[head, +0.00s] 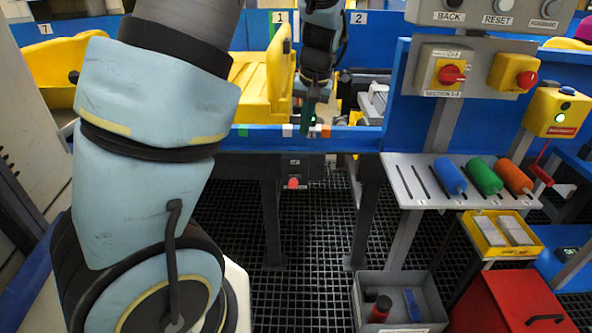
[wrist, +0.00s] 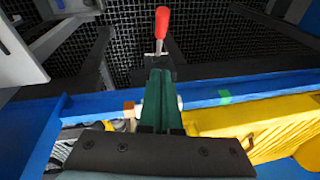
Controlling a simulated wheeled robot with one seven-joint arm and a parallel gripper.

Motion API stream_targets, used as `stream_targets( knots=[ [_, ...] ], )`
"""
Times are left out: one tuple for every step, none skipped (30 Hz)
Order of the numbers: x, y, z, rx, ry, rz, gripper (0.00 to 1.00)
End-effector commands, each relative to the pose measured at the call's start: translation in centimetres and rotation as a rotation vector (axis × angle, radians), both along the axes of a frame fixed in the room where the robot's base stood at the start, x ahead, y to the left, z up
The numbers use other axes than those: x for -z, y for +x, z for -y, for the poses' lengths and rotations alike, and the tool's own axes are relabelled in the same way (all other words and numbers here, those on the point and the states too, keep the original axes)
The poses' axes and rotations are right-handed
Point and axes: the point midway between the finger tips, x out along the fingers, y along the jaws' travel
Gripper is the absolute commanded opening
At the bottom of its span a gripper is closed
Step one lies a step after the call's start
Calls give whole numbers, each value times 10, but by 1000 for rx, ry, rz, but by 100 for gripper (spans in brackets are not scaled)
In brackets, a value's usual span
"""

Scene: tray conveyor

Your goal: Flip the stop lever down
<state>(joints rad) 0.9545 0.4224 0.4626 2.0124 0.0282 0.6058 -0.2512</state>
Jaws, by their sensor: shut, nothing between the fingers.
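A lever with a red handle (head: 293,183) shows in the head view on a dark box under the conveyor's blue front edge. In the wrist view the red handle (wrist: 162,22) stands out beyond the fingertips, on a thin metal stem. My gripper (head: 308,130) is at the blue edge, above and slightly right of the lever in the head view. Its dark green fingers (wrist: 158,75) are shut together and empty. They overlap the stem's lower end in the picture; I cannot tell whether they touch it. The lever's pivot is mostly hidden.
The blue conveyor rail (wrist: 240,90) runs beside the fingers, with yellow trays (head: 262,85) behind it. A control post with a red-knobbed switch (head: 450,75) stands to the right, above a rack of coloured rollers (head: 450,175). Open dark grating (head: 310,235) lies below.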

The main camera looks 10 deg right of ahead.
Motion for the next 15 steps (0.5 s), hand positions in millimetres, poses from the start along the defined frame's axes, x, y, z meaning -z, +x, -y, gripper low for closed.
stream_targets(
  knots=[
    [1,0,0,0,0,0,0],
    [2,0,0,0,0,-1,0],
    [4,1,-1,0,0,-1,0],
    [6,1,-1,1,1,-1,0],
    [9,2,-1,0,2,-2,0],
    [14,3,-2,0,3,-3,0],
    [18,3,-3,-1,3,-3,0],
    [23,5,-3,-2,3,-3,0],
    [31,6,-4,-3,3,-5,0],
    [36,7,-5,-2,3,-4,0],
    [43,9,-6,-2,5,-5,0],
    [51,11,-7,-2,4,-4,0],
    [57,12,-8,-3,4,-5,0],
    [63,13,-8,-3,3,-5,0],
    [71,15,-9,-2,3,-5,0]
  ],
)
